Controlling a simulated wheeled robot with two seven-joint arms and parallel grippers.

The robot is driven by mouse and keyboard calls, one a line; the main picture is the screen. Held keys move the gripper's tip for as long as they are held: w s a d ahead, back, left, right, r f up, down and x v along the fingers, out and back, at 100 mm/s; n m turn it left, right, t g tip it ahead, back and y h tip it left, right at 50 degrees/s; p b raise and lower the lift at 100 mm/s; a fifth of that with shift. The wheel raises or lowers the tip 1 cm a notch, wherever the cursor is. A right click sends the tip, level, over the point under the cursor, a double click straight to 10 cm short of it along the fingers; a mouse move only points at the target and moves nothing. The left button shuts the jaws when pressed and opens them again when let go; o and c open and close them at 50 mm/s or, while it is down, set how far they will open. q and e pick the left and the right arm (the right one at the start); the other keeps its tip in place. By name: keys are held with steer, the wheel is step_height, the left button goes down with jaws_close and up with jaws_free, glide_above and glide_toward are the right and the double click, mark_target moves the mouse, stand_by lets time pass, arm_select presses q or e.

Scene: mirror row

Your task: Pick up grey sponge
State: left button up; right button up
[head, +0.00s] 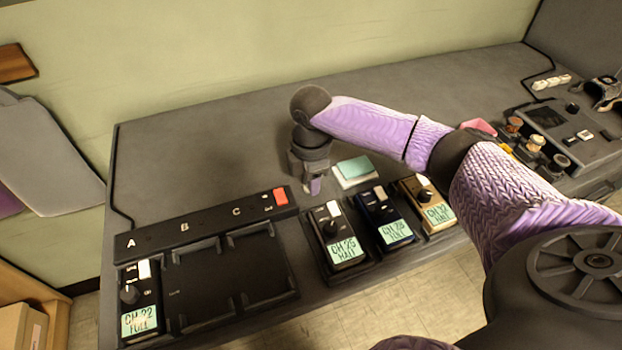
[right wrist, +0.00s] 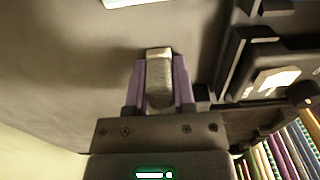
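The grey sponge (right wrist: 158,80) sits between the two purple fingers of my right gripper (right wrist: 159,85) in the right wrist view, with both fingers against its sides. In the head view my right gripper (head: 313,186) points down, low over the dark grey table, behind the row of pedals. The sponge is mostly hidden there by the gripper. I cannot tell whether it still touches the table. My left gripper is not in view.
A teal-topped white pad (head: 354,170) lies just right of the gripper. Black, blue and tan pedals (head: 338,238) stand in front. A board marked A, B, C (head: 225,265) is at the front left. The table (head: 190,140) is clear behind and left.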

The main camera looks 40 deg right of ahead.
steer(key=shift+c, duration=1.1)
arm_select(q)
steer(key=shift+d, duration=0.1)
arm_select(e)
jaws_close()
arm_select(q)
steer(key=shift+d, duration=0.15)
arm_select(e)
step_height(320, 180, up, 10)
steer(key=p, duration=0.4)
steer(key=shift+f, duration=0.25)
steer(key=shift+r+p, duration=0.3)
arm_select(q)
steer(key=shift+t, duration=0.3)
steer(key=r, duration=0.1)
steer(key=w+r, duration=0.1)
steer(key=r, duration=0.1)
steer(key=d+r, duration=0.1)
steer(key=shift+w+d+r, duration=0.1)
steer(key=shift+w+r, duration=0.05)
